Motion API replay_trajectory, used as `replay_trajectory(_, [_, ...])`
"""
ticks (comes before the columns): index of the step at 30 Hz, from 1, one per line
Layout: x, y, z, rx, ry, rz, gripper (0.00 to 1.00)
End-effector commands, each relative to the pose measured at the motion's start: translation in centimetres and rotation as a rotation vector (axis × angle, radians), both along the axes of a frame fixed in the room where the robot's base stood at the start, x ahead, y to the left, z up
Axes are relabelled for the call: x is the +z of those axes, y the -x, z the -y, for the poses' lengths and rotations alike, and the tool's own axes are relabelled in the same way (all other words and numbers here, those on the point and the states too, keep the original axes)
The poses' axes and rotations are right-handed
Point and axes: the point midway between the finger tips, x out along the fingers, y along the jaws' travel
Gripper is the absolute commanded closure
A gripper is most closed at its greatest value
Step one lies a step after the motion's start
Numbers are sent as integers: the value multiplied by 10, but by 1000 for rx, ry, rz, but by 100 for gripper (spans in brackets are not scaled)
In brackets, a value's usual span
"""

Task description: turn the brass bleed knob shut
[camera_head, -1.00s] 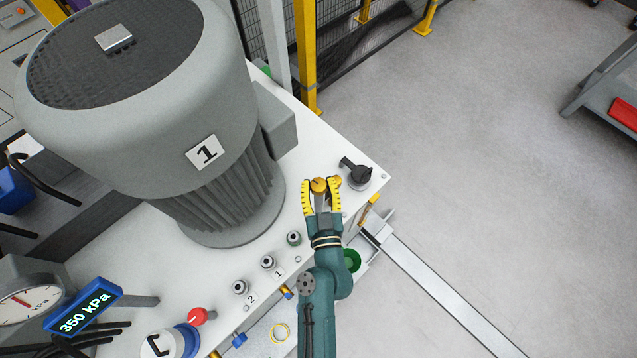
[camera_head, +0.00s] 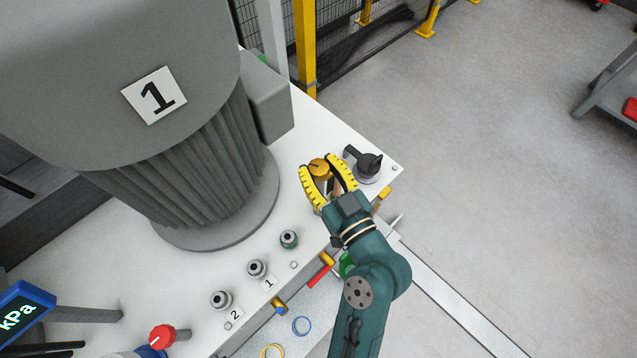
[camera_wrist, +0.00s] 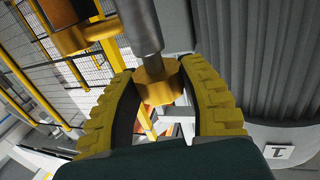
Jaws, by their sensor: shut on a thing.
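The brass bleed knob (camera_head: 320,167) stands near the right corner of the white bench top, between the large grey motor and a black lever handle. My gripper (camera_head: 321,164), with yellow ribbed fingers, reaches it from the lower right. Its fingers lie on both sides of the knob and are shut on it. In the wrist view the knob (camera_wrist: 157,82) is a brass cylinder on a grey stem, between the two fingertips (camera_wrist: 160,80). The contact faces are partly hidden by the fingers.
The black lever handle (camera_head: 366,164) is close to the right finger. The grey motor (camera_head: 185,165) stands to the left. A yellow post (camera_head: 305,50) rises behind. Open floor lies to the right.

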Motion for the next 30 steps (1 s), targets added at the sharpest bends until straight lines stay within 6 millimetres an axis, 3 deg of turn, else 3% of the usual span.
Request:
replay_trajectory(1, [-11,-1,3,32,2,8,95])
replay_trajectory(30, [0,-1,0,902,0,-2,95])
